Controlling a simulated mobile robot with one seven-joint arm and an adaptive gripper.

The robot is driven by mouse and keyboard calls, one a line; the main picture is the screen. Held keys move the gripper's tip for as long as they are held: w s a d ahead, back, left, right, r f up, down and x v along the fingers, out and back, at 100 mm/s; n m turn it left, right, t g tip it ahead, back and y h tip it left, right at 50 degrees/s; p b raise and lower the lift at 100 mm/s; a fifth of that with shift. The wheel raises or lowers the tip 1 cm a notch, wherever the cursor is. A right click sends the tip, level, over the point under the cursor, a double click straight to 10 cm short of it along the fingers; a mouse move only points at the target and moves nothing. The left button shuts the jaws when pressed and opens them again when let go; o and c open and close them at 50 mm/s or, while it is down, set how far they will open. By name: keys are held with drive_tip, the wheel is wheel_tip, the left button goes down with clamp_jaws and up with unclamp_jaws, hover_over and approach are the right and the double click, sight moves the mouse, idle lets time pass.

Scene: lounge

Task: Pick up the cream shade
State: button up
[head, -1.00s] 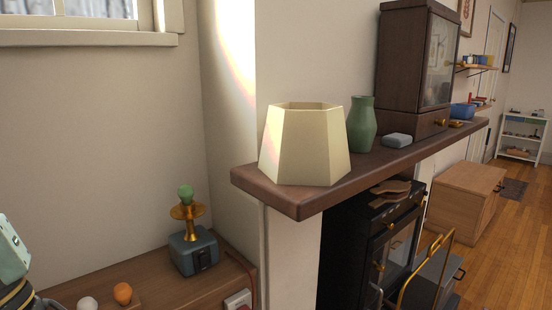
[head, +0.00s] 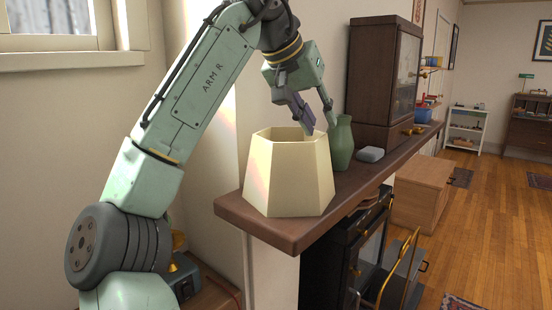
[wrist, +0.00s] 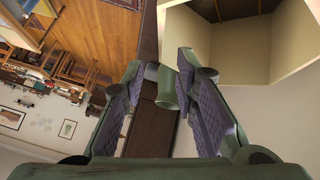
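The cream shade (head: 288,178) is a faceted, open-topped shell standing upright on the near end of the dark wooden mantel shelf (head: 285,238). My gripper (head: 320,126) is above the shade's far right rim, pointing down, with its fingers apart and nothing held. In the wrist view the shade (wrist: 232,50) fills the upper right, its hollow inside visible, and the right finger overlaps its near wall. My open gripper (wrist: 161,60) shows the green vase (wrist: 167,92) between its fingers in the picture. Whether a finger touches the shade I cannot tell.
The green vase (head: 342,145) stands close behind the shade. A grey rounded block (head: 370,154) and a tall dark clock cabinet (head: 383,85) are farther along the shelf. A black stove (head: 340,255) is below. The wall rises along the shelf's back.

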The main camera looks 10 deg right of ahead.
sight(325, 165)
drive_tip(key=shift+s+a+r+g+y, duration=0.15)
drive_tip(key=shift+s+a+g+y, duration=0.3)
drive_tip(key=shift+s, duration=0.2)
drive_tip(key=shift+s+a+r+g+y, duration=0.1)
drive_tip(key=shift+s+a+g+y, duration=0.3)
drive_tip(key=shift+s, duration=0.2)
drive_tip(key=shift+y, duration=0.25)
drive_tip(key=x, duration=1)
drive_tip(key=shift+s+a+f, duration=0.15)
drive_tip(key=shift+s+f, duration=0.15)
drive_tip(key=shift+f, duration=0.05)
drive_tip(key=shift+c, duration=0.3)
clamp_jaws()
